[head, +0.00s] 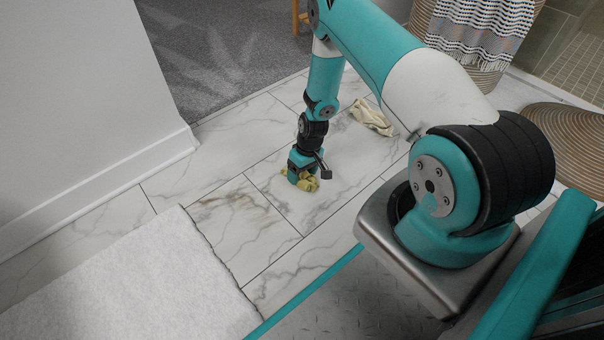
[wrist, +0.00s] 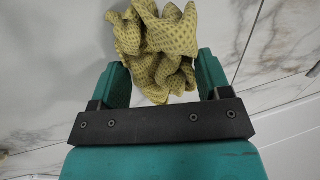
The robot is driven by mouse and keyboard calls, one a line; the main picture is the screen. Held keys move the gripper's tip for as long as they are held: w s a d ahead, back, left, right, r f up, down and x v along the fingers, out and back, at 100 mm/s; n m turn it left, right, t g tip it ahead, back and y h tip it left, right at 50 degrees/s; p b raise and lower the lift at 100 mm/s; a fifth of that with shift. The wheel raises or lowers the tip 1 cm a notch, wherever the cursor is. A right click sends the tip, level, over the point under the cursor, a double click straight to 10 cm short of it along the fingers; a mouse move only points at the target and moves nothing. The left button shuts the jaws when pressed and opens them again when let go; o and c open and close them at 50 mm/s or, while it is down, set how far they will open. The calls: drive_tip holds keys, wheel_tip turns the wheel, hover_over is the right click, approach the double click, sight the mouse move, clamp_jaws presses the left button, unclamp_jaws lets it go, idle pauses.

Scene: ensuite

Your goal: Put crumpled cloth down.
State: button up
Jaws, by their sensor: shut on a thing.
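The crumpled cloth (wrist: 158,50) is yellow with a darker dotted pattern. In the wrist view it bunches up between and beyond the two fingers of my gripper (wrist: 160,75), which is shut on it. In the head view the cloth (head: 307,183) shows at the lower end of my arm, at or just above the marble floor. I cannot tell whether it touches the floor. My gripper (head: 300,172) points down there, and hides part of the cloth.
A cream cloth (head: 372,117) lies on the marble floor (head: 270,240) behind the gripper. A white mat (head: 130,290) lies at lower left. A white wall (head: 90,100) stands at left, grey carpet (head: 225,50) beyond.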

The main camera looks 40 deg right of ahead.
drive_tip(key=shift+f, duration=0.15)
drive_tip(key=o, duration=0.8)
drive_tip(key=p+v, duration=0.7)
drive_tip(key=v, duration=0.5)
wheel_tip(320, 180, up, 15)
drive_tip(key=n, duration=0.1)
hover_over(308, 171)
drive_tip(key=w+a, duration=0.3)
drive_tip(key=a, duration=0.5)
drive_tip(key=s+a+r+n+y, duration=0.1)
drive_tip(key=s+a+r+n, duration=0.15)
drive_tip(key=a+r, duration=0.65)
drive_tip(key=s+a+r+n, duration=0.1)
drive_tip(key=s+a+r, duration=0.1)
drive_tip(key=s+r, duration=0.4)
drive_tip(key=s+a+r+n, duration=0.1)
drive_tip(key=s+a+r, duration=0.2)
drive_tip(key=s+r, duration=0.3)
drive_tip(key=s+a+r+n, duration=0.1)
drive_tip(key=s+a+r, duration=0.2)
drive_tip(key=s+r, duration=0.3)
drive_tip(key=shift+s+a+y, duration=0.15)
drive_tip(key=shift+s+y, duration=0.05)
drive_tip(key=shift+s, duration=0.85)
drive_tip(key=shift+s+a+y, duration=0.1)
drive_tip(key=shift+s+y, duration=0.1)
drive_tip(key=shift+s, duration=0.85)
